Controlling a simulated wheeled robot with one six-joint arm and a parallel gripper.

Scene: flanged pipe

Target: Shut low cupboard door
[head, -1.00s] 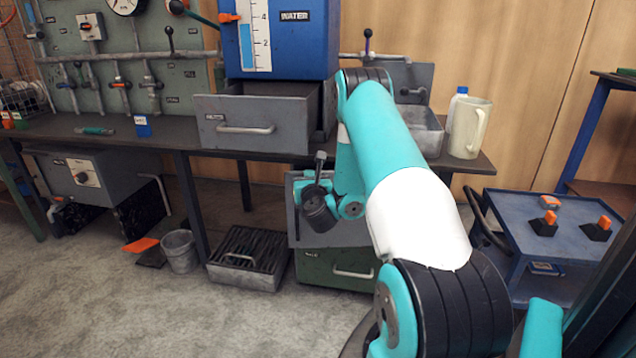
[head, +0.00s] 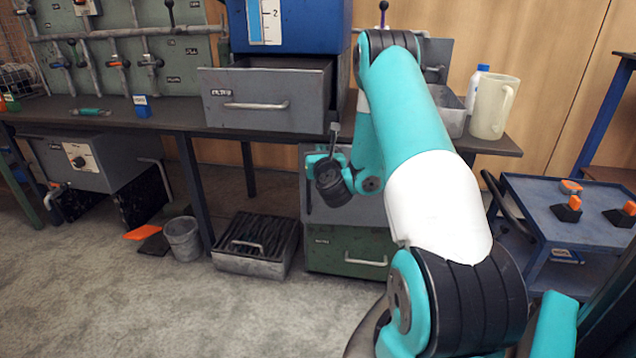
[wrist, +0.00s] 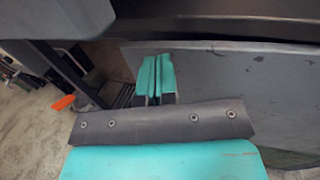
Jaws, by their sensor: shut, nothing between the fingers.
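A grey panel (head: 312,207) under the bench, above a green drawer, looks like the low cupboard door. My arm hides much of it, so I cannot tell its angle in the head view. In the wrist view a broad grey panel (wrist: 250,85) fills the right side, with a dark gap along its top edge. My gripper (wrist: 154,66) is shut and empty, its teal fingers together beside the panel's left end. I cannot tell whether they touch it.
An open grey drawer (head: 268,100) juts out under the blue water tank (head: 300,25). The green drawer (head: 347,252) is below the panel. A slatted metal box (head: 255,245) and a bucket (head: 183,238) stand left. A blue cart (head: 545,205) is right. Floor at front left is clear.

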